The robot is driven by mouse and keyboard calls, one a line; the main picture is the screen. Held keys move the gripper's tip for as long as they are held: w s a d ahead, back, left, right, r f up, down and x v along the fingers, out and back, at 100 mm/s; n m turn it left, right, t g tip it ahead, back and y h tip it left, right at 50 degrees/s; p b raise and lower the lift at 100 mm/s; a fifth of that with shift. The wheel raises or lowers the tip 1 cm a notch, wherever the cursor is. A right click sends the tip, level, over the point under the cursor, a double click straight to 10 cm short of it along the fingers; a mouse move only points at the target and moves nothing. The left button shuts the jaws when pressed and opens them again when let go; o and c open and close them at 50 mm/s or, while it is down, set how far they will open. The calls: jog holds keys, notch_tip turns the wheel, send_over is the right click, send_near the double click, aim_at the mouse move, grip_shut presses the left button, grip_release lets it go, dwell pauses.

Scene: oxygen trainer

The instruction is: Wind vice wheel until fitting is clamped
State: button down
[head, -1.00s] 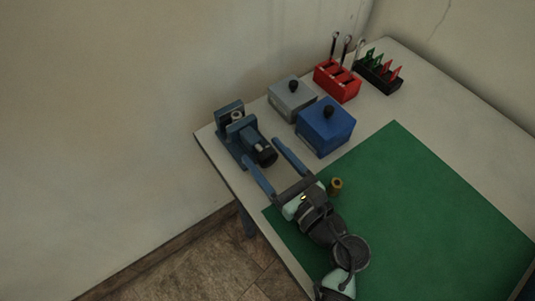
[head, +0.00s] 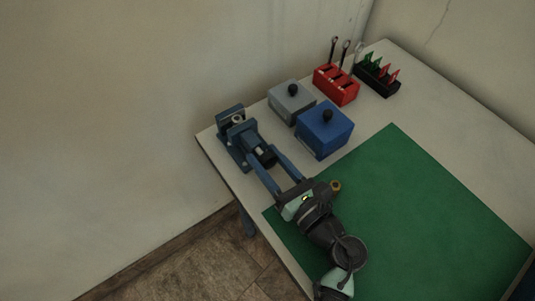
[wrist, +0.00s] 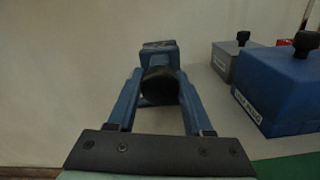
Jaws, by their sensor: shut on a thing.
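The blue vice (head: 231,122) stands at the left corner of the table, with a pale round fitting (head: 238,118) between its jaws. Whether the jaws press on the fitting is too small to tell. The black vice wheel (head: 266,157) faces my arm; it also shows in the wrist view (wrist: 159,84). My gripper (head: 262,160) has its long blue fingers on either side of the wheel and is shut on it. In the wrist view the fingers (wrist: 158,92) flank the wheel, and the vice body (wrist: 159,48) rises behind it.
A grey box (head: 291,103) and a blue box (head: 324,134) with black knobs stand right of the vice. A red rack (head: 336,88) and a black rack (head: 377,80) stand behind. A brass piece (head: 335,186) is close to my wrist on the green mat (head: 430,205).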

jog(key=shift+m+p, duration=0.95)
jog(key=shift+m, duration=0.85)
jog(key=shift+f, duration=0.15)
jog(key=shift+c, duration=1.5)
grip_release()
jog(key=shift+s+d, duration=0.1)
jog(key=b+v, duration=0.1)
jog(key=v, duration=1.1)
jog(key=shift+s+d+b, duration=0.2)
jog(key=shift+s+b, duration=0.15)
jog(key=shift+b, duration=0.05)
